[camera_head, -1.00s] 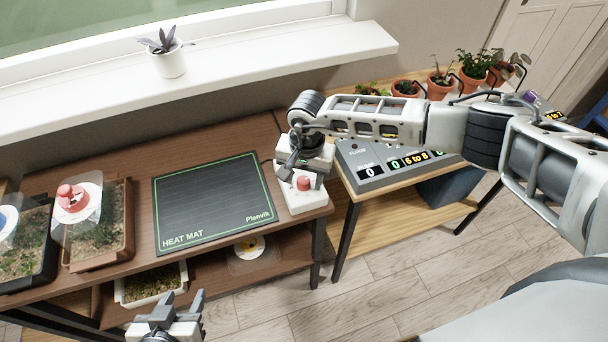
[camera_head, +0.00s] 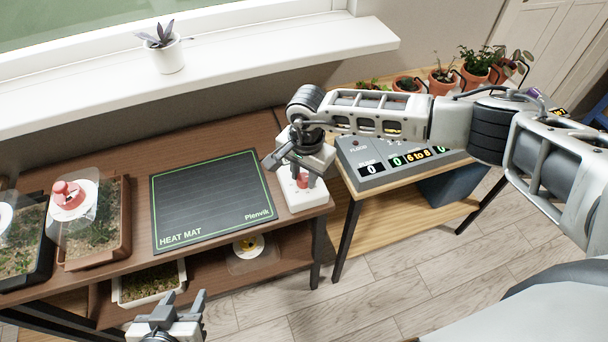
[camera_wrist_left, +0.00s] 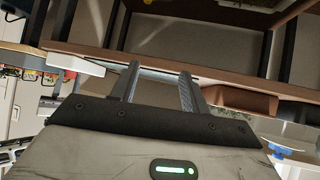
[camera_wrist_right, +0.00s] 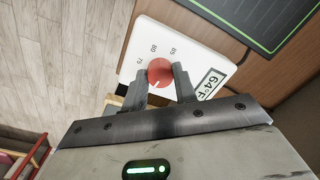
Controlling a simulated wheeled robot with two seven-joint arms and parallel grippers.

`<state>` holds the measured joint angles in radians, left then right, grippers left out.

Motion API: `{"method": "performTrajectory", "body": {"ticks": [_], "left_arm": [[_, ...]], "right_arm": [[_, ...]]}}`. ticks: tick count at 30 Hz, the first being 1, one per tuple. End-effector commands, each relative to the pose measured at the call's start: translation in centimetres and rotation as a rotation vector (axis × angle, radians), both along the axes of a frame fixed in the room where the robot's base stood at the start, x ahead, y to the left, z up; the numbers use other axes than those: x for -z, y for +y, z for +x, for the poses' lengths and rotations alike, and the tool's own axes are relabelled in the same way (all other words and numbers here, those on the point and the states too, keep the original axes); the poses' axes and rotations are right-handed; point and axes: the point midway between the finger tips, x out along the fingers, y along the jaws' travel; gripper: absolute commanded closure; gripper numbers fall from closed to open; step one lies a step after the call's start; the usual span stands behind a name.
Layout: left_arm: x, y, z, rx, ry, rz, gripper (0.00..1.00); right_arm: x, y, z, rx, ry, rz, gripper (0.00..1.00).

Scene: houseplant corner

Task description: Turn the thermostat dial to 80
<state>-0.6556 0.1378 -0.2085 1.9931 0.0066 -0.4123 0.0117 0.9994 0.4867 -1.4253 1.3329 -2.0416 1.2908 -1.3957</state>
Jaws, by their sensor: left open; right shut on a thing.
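The thermostat is a white box (camera_head: 305,202) at the right end of the brown table, beside the heat mat. Its red dial (camera_wrist_right: 159,71) shows in the right wrist view, with 75, 80 and 85 printed around it. A pale mark on the dial's rim is partly visible near the fingers. The display (camera_wrist_right: 211,83) appears to read 64°F. My right gripper (camera_wrist_right: 161,78) has its fingers on both sides of the dial and is shut on it. My left gripper (camera_head: 183,297) is open and empty, low in front of the table.
The black heat mat (camera_head: 212,198) lies left of the thermostat. Seedling trays (camera_head: 122,240) stand farther left. A grey control panel (camera_head: 372,184) sits on the lighter table to the right. A lower shelf holds a white tray (camera_head: 183,270).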

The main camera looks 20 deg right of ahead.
Motion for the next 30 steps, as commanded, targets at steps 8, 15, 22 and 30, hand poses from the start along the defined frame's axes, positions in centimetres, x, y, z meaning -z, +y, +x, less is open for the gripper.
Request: {"method": "performTrajectory", "body": {"ticks": [8,15,22,30], "left_arm": [[0.4,-0.3,0.2,0.003,-0.012,-0.008,0.54],[0.8,-0.3,0.2,0.009,-0.015,-0.010,0.54],[1.4,-0.4,0.1,0.012,-0.011,-0.009,0.54],[1.3,-0.5,0.4,0.017,-0.026,-0.014,0.54]], "right_arm": [[0.1,0.0,0.0,0.262,-0.002,0.002,0.95],[0.1,0.1,0.0,0.489,-0.002,0.001,0.95],[0.1,0.1,0.0,0.709,-0.002,0.001,0.95],[0.0,0.1,0.1,0.966,-0.001,0.001,0.95]]}}
